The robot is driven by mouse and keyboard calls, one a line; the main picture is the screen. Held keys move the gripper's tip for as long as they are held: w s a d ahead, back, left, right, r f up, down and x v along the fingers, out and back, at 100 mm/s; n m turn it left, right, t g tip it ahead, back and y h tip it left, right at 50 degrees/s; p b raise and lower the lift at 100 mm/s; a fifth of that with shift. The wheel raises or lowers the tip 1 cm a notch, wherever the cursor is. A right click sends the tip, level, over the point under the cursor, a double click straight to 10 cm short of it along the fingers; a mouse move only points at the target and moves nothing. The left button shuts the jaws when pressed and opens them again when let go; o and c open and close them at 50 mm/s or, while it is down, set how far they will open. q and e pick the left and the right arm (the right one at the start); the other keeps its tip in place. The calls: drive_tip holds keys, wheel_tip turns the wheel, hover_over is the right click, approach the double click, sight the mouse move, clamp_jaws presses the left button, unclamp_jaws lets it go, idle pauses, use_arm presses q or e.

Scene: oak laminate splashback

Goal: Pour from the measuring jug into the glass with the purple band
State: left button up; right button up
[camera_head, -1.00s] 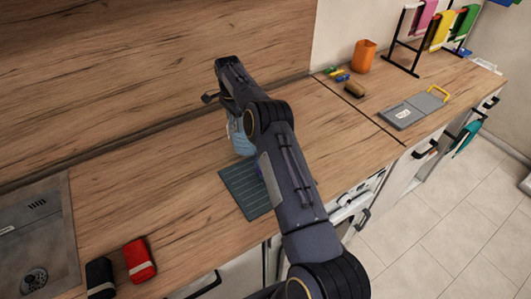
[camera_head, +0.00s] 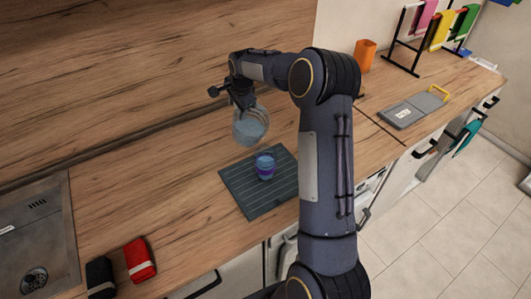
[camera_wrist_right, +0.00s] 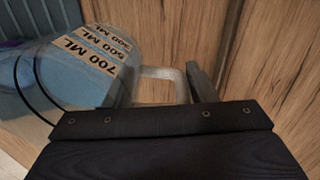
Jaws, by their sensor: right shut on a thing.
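The measuring jug (camera_head: 250,127) is clear with bluish liquid in it. My right gripper (camera_head: 240,98) is shut on its handle and holds it above the counter, just behind the dark mat, tilted. In the right wrist view the jug (camera_wrist_right: 85,65) shows volume marks, and its pale handle sits at the gripper (camera_wrist_right: 190,85). The glass with the purple band (camera_head: 265,166) stands upright on the dark ribbed mat (camera_head: 240,190), in front of and slightly right of the jug, apart from it. It looks bluish inside. My left gripper is not in view.
A sink (camera_head: 35,245) is at the left, with black (camera_head: 100,278) and red (camera_head: 140,260) bundles beside it. An orange cup (camera_head: 365,55), a grey board (camera_head: 415,106) and a towel rack (camera_head: 405,45) stand at the right. The counter left of the mat is clear.

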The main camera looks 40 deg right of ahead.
drive_tip(key=s+r, duration=0.1)
drive_tip(key=r+t, duration=0.1)
drive_tip(key=r, duration=0.1)
drive_tip(key=shift+s+a, duration=0.1)
drive_tip(key=shift+s, duration=0.3)
drive_tip(key=shift+s+r+t+b, duration=0.1)
drive_tip(key=shift+s+t+b, duration=0.15)
drive_tip(key=shift+t+b, duration=0.25)
drive_tip(key=shift+s+r+t+b, duration=0.3)
drive_tip(key=shift+s+r+b, duration=0.15)
drive_tip(key=shift+b, duration=0.3)
drive_tip(key=shift+a+r, duration=0.1)
drive_tip(key=shift+r, duration=0.1)
drive_tip(key=shift+w, duration=0.1)
drive_tip(key=shift+f, duration=0.1)
drive_tip(key=shift+b, duration=0.35)
drive_tip(key=shift+s+t, duration=0.25)
drive_tip(key=shift+t, duration=0.05)
